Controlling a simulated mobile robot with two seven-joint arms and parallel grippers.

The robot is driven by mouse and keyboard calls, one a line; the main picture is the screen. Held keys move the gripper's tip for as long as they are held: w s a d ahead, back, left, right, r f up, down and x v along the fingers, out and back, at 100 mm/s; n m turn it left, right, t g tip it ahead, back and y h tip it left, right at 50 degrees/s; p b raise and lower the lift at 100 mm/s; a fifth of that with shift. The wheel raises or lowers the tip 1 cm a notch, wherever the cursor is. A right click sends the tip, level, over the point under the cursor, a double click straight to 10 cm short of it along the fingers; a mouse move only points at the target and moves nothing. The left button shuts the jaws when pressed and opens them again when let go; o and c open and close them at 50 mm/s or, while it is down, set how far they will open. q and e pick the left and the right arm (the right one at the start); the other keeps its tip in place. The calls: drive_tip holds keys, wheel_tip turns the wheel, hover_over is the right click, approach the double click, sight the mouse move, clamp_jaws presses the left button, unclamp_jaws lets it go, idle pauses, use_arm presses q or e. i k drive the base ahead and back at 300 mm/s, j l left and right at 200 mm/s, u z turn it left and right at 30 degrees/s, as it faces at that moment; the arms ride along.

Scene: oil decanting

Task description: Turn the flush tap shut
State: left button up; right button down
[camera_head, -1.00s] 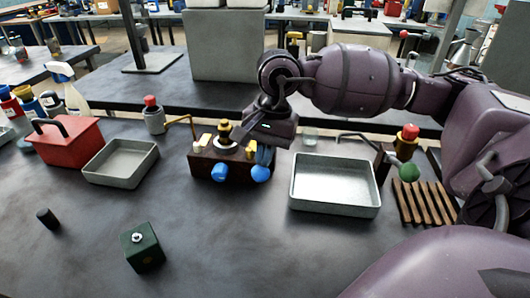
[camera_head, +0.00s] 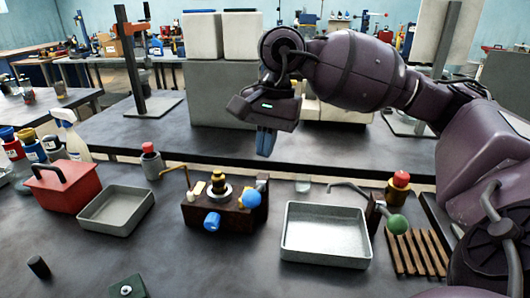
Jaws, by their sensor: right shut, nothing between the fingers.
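A dark brown block (camera_head: 236,219) stands on the near bench with a brass-and-black fitting (camera_head: 218,187) on top. A blue knob (camera_head: 212,221) is on its front. A blue ball handle (camera_head: 251,198) is at its right end, beside a short grey upright piece. A green ball handle (camera_head: 397,224) is on the fixture at the right. No label shows which one is the flush tap. My right gripper (camera_head: 265,142) is shut and empty, with blue fingers pointing down, above and clear of the block. My left gripper is not in view.
Grey trays stand left (camera_head: 117,231) and right (camera_head: 326,262) of the block. A red box with a handle (camera_head: 65,187), a slatted wooden rack (camera_head: 417,252) and a red-capped container (camera_head: 151,165) are nearby. The bench in front of the block is mostly clear.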

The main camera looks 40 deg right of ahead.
sight(212, 223)
drive_tip(key=k+j, duration=1.2)
drive_tip(key=k, duration=0.05)
